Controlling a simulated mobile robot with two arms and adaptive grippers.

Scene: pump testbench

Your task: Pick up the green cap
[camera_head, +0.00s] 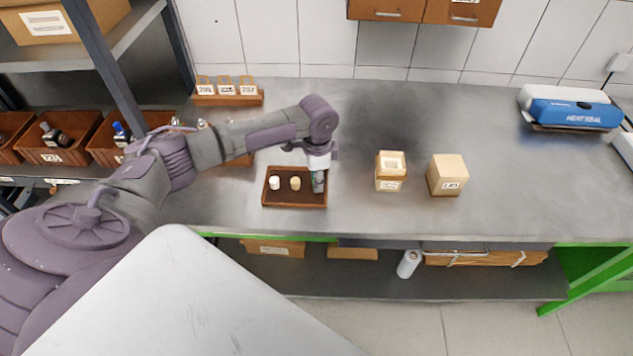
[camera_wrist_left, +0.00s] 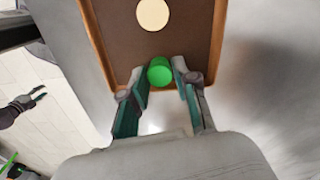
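The green cap (camera_wrist_left: 159,71) sits at the near end of the brown tray in the left wrist view. My left gripper (camera_wrist_left: 163,72) is open, with one finger on each side of the cap; a narrow gap seems to show beside the right finger. In the head view my left gripper (camera_head: 318,186) reaches down over the right end of the tray (camera_head: 294,205) and hides most of the cap. My right gripper (camera_wrist_left: 42,95) shows small at the left edge of the left wrist view, above the floor, its fingers apart.
A white cap (camera_head: 274,182) and a beige cap (camera_head: 295,183) stand in the tray left of my gripper. Two boxes (camera_head: 390,172) (camera_head: 447,175) stand to the right. A blue heat sealer (camera_head: 575,113) is at the far right. The bench between is clear.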

